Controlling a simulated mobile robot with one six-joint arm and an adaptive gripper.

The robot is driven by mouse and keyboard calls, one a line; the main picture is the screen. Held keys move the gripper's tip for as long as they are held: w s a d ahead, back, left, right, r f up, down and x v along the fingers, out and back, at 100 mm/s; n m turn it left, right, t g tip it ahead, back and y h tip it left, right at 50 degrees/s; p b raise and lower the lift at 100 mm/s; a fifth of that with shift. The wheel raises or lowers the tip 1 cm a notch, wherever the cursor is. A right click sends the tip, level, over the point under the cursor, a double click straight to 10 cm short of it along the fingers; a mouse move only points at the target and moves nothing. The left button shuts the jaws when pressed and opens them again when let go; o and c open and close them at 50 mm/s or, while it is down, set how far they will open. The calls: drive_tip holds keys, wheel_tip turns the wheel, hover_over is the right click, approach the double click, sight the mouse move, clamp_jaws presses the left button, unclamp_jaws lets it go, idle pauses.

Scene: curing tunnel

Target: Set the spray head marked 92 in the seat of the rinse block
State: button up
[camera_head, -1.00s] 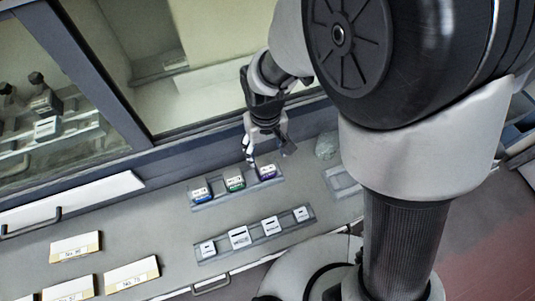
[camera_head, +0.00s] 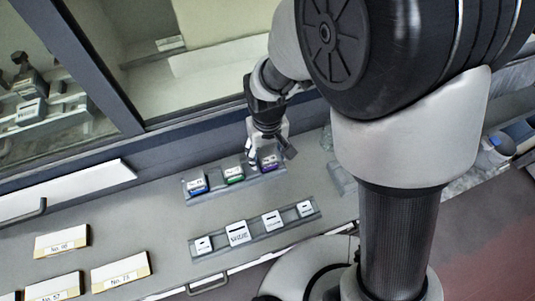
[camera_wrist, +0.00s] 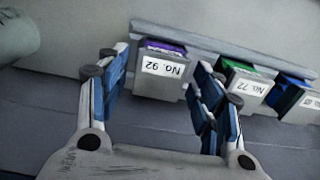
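The spray head marked 92 (camera_wrist: 160,72) is a grey block with a purple top and a white label, at the end of a rack (camera_wrist: 205,42). It also shows at the right end of that rack in the head view (camera_head: 269,163). My gripper (camera_wrist: 158,68) is open, with one blue-padded finger on each side of this head. Clear gaps show beside it, and no contact is visible. In the head view my gripper (camera_head: 266,160) is low over the rack's right end. I cannot make out which thing is the rinse block.
Beside it in the rack stand a green-topped head marked 72 (camera_wrist: 247,86) and a blue-topped one (camera_wrist: 290,95). A second rack (camera_head: 254,237) with several white-labelled pieces lies nearer. Labelled cartons (camera_head: 121,272) stand at lower left. A window frame (camera_head: 190,118) edges the counter's back.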

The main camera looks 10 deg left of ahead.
sight(267, 155)
drive_tip(key=c, duration=1.1)
drive_tip(key=shift+o, duration=0.2)
drive_tip(key=shift+r, duration=0.1)
wheel_tip(267, 155, up, 6)
drive_tip(key=p, duration=0.4)
drive_tip(key=shift+p, duration=0.4)
wheel_tip(267, 155, up, 3)
drive_tip(key=shift+d+f+p, duration=0.1)
drive_tip(key=shift+p, duration=1.1)
